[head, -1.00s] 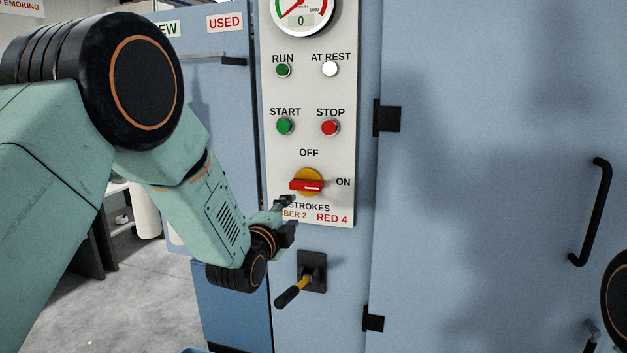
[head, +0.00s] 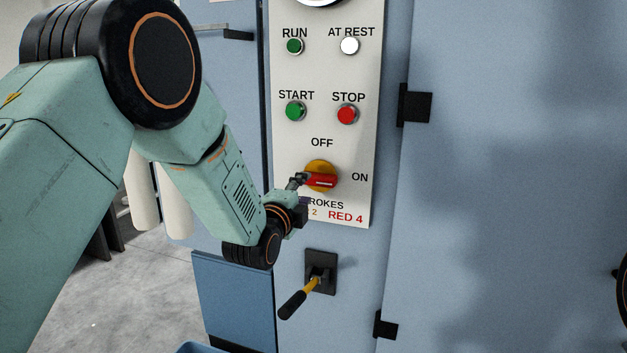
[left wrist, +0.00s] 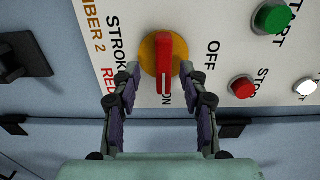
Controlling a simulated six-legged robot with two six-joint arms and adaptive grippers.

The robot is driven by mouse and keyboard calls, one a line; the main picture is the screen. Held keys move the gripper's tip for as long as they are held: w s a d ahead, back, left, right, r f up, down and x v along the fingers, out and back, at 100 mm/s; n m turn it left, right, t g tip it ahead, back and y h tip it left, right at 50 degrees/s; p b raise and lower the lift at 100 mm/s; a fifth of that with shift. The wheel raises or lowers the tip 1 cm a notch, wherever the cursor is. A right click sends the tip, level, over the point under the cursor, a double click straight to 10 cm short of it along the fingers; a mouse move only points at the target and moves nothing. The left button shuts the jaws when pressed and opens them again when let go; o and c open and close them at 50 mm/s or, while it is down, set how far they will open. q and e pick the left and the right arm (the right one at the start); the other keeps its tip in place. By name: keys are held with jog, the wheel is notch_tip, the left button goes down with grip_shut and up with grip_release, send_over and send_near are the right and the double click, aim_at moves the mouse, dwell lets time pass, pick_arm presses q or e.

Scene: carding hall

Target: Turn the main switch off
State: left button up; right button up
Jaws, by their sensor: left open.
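The main switch is a red handle (head: 322,181) on a yellow round base (head: 318,166). Its handle lies level, in line with the ON mark; OFF is printed above. My left gripper (head: 301,181) is at the left side of the switch, partly covering it. In the left wrist view the red handle (left wrist: 165,62) stands between the two open fingertips of my left gripper (left wrist: 160,80). I see a gap on each side of the handle, so the jaws are not closed on it. My right gripper is not in view.
The white panel (head: 285,140) also carries a green START button (head: 296,111), a red STOP button (head: 347,114), and RUN (head: 295,46) and AT REST (head: 350,46) lamps. A lever (head: 298,300) juts out below. Black hinges (head: 416,106) stick out at right.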

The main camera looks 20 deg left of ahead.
aim_at(314, 182)
pick_arm(q)
jog(key=shift+w+d+r+p, duration=0.15)
jog(key=shift+w+d+r, duration=0.15)
jog(key=shift+w+d, duration=0.3)
jog(key=shift+w+d+r+p, duration=0.15)
jog(key=shift+w+d+r, duration=0.1)
jog(key=shift+w+d, duration=0.3)
jog(key=w, duration=0.1)
jog(key=w+a, duration=0.1)
jog(key=w+f, duration=0.1)
jog(key=w, duration=0.1)
jog(key=shift+a, duration=0.4)
jog(key=shift+d+r, duration=0.2)
jog(key=shift+d, duration=0.2)
jog(key=shift+s+d+r, duration=0.2)
jog(key=shift+d, duration=0.2)
jog(key=shift+w+a+f, duration=0.3)
jog(key=shift+a+f, duration=0.05)
jog(key=shift+a, duration=0.3)
jog(key=c, duration=0.3)
jog(key=shift+c, duration=0.9)
jog(key=shift+s+d+r, duration=0.15)
jog(key=shift+d+r, duration=0.05)
jog(key=shift+d, duration=0.2)
grip_shut()
jog(key=shift+a, duration=0.1)
